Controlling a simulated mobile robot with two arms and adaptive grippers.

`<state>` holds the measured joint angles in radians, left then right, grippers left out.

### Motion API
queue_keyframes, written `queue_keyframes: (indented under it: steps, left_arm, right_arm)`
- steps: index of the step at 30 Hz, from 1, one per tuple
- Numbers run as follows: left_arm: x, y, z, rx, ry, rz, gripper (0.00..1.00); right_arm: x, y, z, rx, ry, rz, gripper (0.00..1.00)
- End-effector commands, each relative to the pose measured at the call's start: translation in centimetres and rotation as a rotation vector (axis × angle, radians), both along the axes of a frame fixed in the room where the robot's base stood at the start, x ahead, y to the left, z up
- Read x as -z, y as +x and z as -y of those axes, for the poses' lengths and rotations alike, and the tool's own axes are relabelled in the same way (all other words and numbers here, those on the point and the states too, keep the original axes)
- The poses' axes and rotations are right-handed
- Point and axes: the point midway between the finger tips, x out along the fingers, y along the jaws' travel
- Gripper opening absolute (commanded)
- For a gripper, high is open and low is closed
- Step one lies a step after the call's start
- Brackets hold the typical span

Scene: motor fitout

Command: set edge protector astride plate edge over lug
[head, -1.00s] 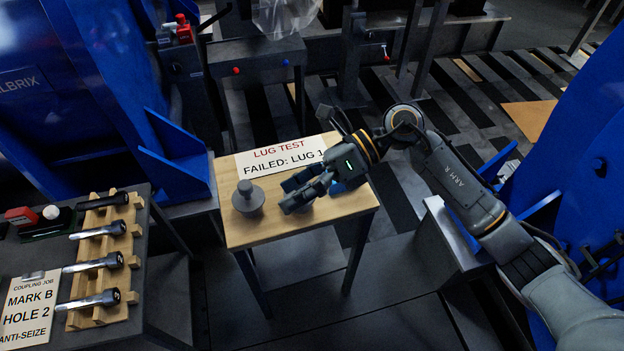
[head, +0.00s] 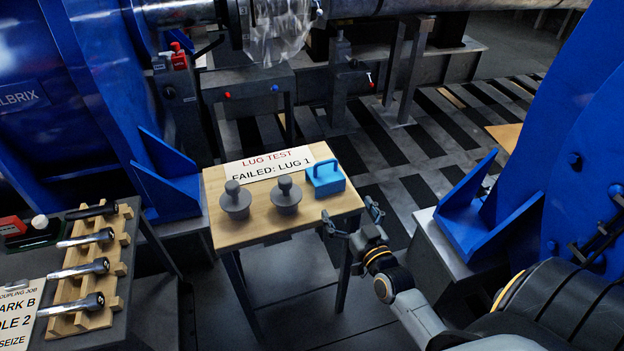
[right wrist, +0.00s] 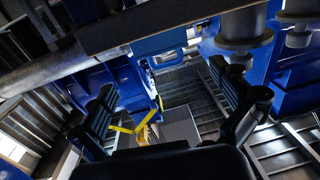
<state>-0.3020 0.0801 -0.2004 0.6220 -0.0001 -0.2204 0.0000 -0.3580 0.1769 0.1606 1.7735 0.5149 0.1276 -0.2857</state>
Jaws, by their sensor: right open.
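A blue block with a loop handle (head: 326,183), which looks like the edge protector, stands upright at the right back of the small wooden table (head: 262,232). My right gripper (head: 349,214) is open and empty, just off the table's right front corner and nearer to me than the block, not touching it. Its two spread fingers (right wrist: 168,108) also show in the right wrist view, with nothing between them. Blue triangular plates stand at the left (head: 168,180) and right (head: 478,215); I cannot tell which bears the lug. My left gripper is not in view.
Two grey knobbed weights (head: 236,201) (head: 286,196) stand on the table beside the block. A "LUG TEST FAILED: LUG 1" sign (head: 268,165) lies behind them. A wooden rack (head: 112,255) with several metal tools is at the left. The table's front is clear.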

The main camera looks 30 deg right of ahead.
Motion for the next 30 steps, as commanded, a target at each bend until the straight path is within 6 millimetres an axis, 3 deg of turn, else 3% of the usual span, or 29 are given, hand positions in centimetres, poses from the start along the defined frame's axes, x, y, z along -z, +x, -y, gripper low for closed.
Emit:
queue_keyframes:
  steps: [9,17,25,30]
  left_arm:
    - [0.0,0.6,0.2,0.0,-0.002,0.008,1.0]
    - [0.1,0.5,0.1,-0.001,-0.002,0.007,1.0]
    - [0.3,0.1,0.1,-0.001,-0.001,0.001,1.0]
    - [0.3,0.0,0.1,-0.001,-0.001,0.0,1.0]
  right_arm:
    - [-0.2,6.2,0.8,-0.002,-0.004,0.005,1.0]
    - [-0.2,8.2,1.1,-0.002,-0.005,0.004,1.0]
    - [0.0,12.1,1.6,-0.002,-0.005,0.006,1.0]
    - [0.0,12.9,1.7,-0.002,-0.005,0.005,1.0]
